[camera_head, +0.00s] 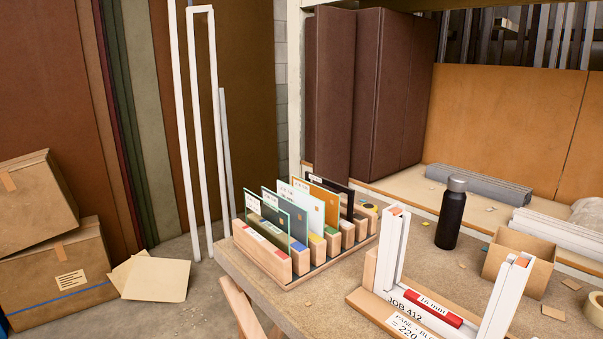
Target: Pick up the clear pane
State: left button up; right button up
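A wooden slotted rack (262,258) stands at the table's near left corner and holds several upright panes. The frontmost pane looks like the clear pane (267,214); it is see-through with a pale green edge and stands in the front slot. A dark grey pane (292,222) is close behind it. Behind that are a whitish pane (311,208), an orange pane (318,193) and a black pane (345,196). The lower edges are hidden by the rack's blocks. Neither of my grippers is in view.
A white upright frame (390,251) on a wooden base with a red bar (433,309) stands right of the rack. Beyond are a dark bottle (450,216) and an open cardboard box (517,262). Cardboard boxes (62,275) sit on the floor at left. Bare tabletop separates rack and frame.

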aim_at(273, 224)
jog(key=i+j+z, duration=0.15)
jog(key=z, duration=0.3)
jog(key=j+z, duration=0.45)
jog(key=i+j+z, duration=0.1)
jog(key=j+z, duration=0.35)
jog(key=l, duration=0.1)
